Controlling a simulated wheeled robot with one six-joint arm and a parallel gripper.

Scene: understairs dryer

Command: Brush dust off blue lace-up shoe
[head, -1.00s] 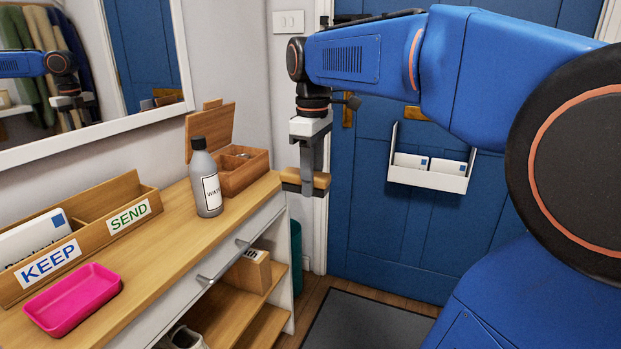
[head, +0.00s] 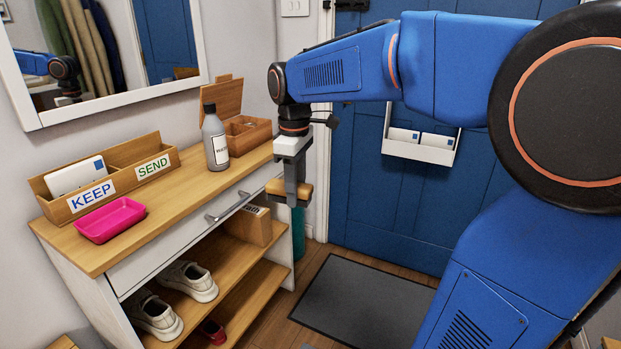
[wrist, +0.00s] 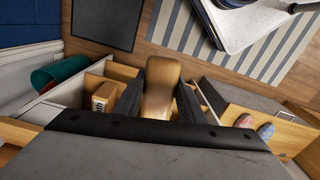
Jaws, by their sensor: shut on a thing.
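My gripper (head: 291,188) is shut on a wooden-backed brush (head: 304,192), held in the air beside the right end of the cabinet. In the wrist view the brush (wrist: 162,86) shows as a tan wooden back between the two dark fingers; its bristles are hidden. I cannot clearly make out the blue lace-up shoe. In the wrist view a small blue-grey shape (wrist: 265,131) lies beside a reddish one (wrist: 243,120) on a wooden surface, well to the right of my gripper; they are too small to identify.
White shoes (head: 190,281) stand on the cabinet's upper shelf, a red shoe (head: 212,331) below. On top are a pink tray (head: 110,220), a letter sorter (head: 120,181), a grey bottle (head: 214,140) and an open wooden box (head: 248,132). A grey doormat (head: 365,300) lies on clear floor.

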